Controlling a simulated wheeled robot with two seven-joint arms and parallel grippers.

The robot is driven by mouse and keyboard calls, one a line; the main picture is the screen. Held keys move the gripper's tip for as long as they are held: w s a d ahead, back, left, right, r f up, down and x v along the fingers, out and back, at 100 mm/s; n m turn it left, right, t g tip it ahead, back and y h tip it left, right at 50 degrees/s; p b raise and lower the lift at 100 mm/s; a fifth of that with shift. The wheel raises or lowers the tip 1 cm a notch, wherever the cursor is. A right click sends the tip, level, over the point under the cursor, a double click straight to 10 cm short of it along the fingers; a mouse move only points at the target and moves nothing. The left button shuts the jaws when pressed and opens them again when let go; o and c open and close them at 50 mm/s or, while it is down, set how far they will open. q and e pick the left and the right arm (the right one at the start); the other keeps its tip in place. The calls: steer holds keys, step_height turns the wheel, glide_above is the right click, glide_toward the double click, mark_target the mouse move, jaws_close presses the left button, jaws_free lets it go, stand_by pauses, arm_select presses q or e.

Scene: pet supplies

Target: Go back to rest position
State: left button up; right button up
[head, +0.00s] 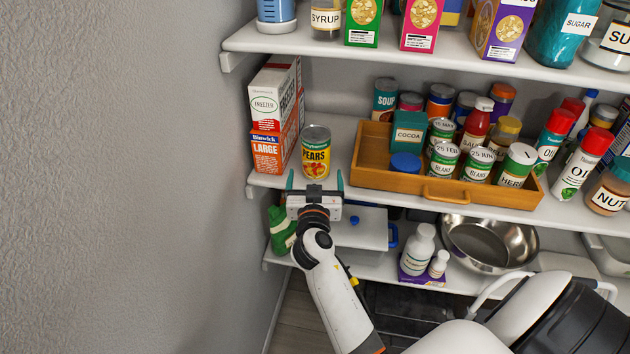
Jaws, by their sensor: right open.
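My right gripper (315,183) is open and empty, with its two teal fingertips apart, just in front of the middle shelf (265,181). A can of pears (315,160) stands upright on that shelf, directly beyond the fingers. The can appears apart from the fingers, though the exact gap is hard to tell. My right arm reaches up from the bottom of the view. My left gripper is not in view.
Freezer boxes (272,112) stand left of the can, near the wall (120,180). A wooden tray (400,180) with cans and jars is to the right. Below are a lidded container (365,228), white bottles (418,250) and a metal bowl (490,245). The upper shelf (300,40) holds groceries.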

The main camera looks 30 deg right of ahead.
stand_by(0.4)
steer(key=s+a+f+n+g+y, duration=0.1)
steer(key=a+f+n+y, duration=0.15)
steer(key=f, duration=0.85)
steer(key=s+a+f+n+g+y, duration=0.1)
steer(key=a+f+n+g+y, duration=0.2)
steer(key=f, duration=0.7)
steer(key=s+a+f+n+g+y, duration=0.1)
steer(key=s+a+f, duration=0.2)
steer(key=s+f, duration=0.35)
steer(key=s+a+f+n+g+y, duration=0.1)
steer(key=s+a+f+y, duration=0.15)
steer(key=f, duration=0.75)
steer(key=s+f+g, duration=0.2)
steer(key=s+f, duration=0.4)
steer(key=s, duration=0.6)
steer(key=s+f+n+g+y, duration=0.1)
steer(key=s+f+g, duration=0.2)
steer(key=s, duration=0.8)
steer(key=s+f+n+g, duration=0.1)
steer(key=s+f+g, duration=0.1)
steer(key=s+f, duration=0.6)
steer(key=s, duration=0.4)
steer(key=shift+s+d+f+g+y, duration=0.3)
steer(key=shift+s+d+f, duration=0.05)
